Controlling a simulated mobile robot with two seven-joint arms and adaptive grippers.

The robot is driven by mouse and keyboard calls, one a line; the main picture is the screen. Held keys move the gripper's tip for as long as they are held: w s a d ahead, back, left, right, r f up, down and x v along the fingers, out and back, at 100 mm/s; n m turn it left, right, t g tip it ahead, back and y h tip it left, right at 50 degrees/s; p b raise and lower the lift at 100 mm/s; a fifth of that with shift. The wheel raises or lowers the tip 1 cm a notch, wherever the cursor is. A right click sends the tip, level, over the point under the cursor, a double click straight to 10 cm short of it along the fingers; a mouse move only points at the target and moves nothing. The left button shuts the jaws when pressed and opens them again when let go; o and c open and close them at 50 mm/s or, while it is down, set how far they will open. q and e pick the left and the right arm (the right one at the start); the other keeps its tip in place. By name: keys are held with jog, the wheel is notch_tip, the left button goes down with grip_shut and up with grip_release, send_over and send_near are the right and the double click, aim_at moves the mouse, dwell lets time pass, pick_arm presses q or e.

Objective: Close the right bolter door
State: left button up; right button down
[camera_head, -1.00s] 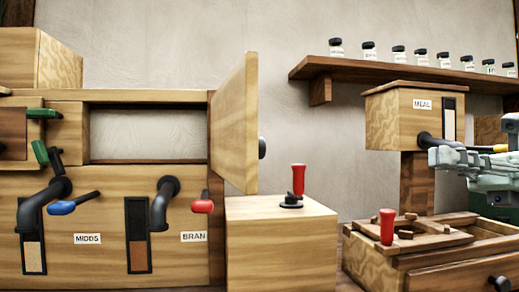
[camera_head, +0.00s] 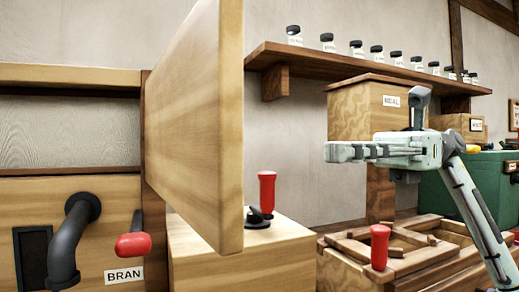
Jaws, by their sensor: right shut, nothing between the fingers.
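The right bolter door (camera_head: 200,130) is a pale wooden panel that stands wide open. It is hinged at the right side of the bolter opening (camera_head: 70,128) and swings out toward me. The opening is uncovered and shows the grey wall through it. My right gripper (camera_head: 330,152) is pale green, shut and empty. It points left, in front of the MEAL box and to the right of the door, apart from it. My left gripper is not in view. The door's knob is hidden from here.
A red-handled lever (camera_head: 267,190) stands on a wooden box (camera_head: 255,262) just right of the door. Another red handle (camera_head: 380,247) rises from the wooden frame at lower right. A shelf (camera_head: 350,70) holds several jars. A black spout (camera_head: 75,240) and red tap (camera_head: 133,245) jut below the opening.

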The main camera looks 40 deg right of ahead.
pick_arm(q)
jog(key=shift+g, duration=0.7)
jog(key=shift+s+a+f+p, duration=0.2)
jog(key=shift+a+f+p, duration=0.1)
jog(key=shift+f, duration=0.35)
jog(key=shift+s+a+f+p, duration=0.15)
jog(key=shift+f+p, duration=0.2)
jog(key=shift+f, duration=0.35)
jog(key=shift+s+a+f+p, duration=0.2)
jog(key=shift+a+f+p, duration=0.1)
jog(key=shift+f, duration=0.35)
pick_arm(e)
jog(key=w+a, duration=0.1)
jog(key=a, duration=1)
jog(key=shift+w, duration=0.35)
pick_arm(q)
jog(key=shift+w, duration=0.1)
